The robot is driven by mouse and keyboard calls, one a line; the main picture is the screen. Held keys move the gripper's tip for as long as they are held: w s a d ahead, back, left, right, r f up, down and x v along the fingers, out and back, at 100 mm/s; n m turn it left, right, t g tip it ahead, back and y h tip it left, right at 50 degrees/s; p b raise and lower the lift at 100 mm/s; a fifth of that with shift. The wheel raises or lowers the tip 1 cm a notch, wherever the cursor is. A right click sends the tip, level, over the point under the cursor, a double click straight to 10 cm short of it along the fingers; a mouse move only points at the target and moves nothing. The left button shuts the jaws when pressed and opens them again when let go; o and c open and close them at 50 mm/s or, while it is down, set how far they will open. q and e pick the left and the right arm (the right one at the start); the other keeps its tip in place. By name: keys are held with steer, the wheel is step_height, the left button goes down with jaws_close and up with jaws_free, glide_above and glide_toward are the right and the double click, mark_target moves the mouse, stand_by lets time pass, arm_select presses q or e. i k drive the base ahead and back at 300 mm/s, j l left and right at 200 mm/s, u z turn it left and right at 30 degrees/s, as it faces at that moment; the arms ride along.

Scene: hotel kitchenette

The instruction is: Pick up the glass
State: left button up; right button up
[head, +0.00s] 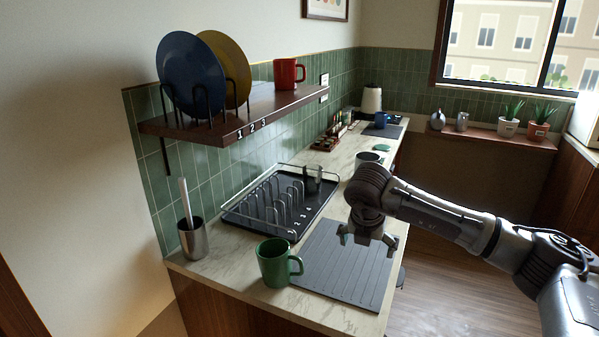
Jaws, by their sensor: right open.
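I cannot make out a clear drinking glass in the head view; it may be hidden behind my right arm or too small to tell. My right gripper (367,238) is open and points down over the dark grey ribbed mat (325,268) at the counter's near right. I see nothing between its fingers. A green mug (272,264) stands upright by the mat's left edge, apart from the gripper. A pale cup with a dark inside (369,158) stands behind my right wrist, partly hidden. My left gripper is not in view.
A black dish rack (240,218) with wire dividers stands left of the mat. A metal utensil cup (192,240) is at the near left. A shelf (220,120) above holds a blue plate (188,75), a yellow plate (238,65) and a red mug (288,72).

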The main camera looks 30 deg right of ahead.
mark_target(312, 180)
steer(key=i, duration=1.2)
